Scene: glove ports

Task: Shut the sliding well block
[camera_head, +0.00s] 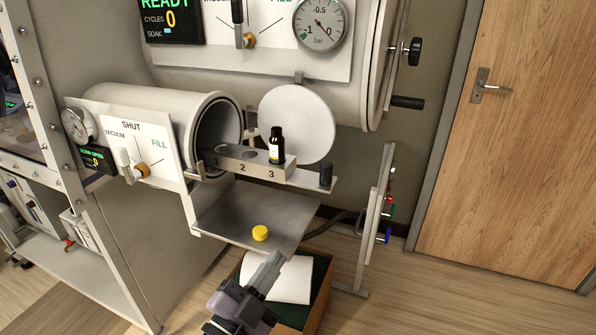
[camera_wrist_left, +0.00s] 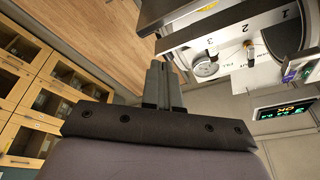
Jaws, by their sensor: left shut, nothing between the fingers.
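The sliding well block (camera_head: 229,163) is a grey bar marked 1, 2 and 3. It sticks out of the open mouth of the small white cylinder (camera_head: 190,112) in the head view. A dark bottle (camera_head: 277,146) with a white cap or label stands upright at the well marked 3. Wells 1 and 2 look empty. My left gripper (camera_head: 274,264) is shut and empty, below and in front of the block, near the front edge of the lower shelf. Its closed fingers also show in the left wrist view (camera_wrist_left: 161,84). My right gripper is not in view.
A round white door (camera_head: 297,124) stands open behind the block. A yellow cap (camera_head: 260,233) lies on the grey shelf (camera_head: 215,218). A box with white paper (camera_head: 292,280) is below. A dark knob (camera_head: 326,174) stands right of the block, and an upright post (camera_head: 375,215) further right.

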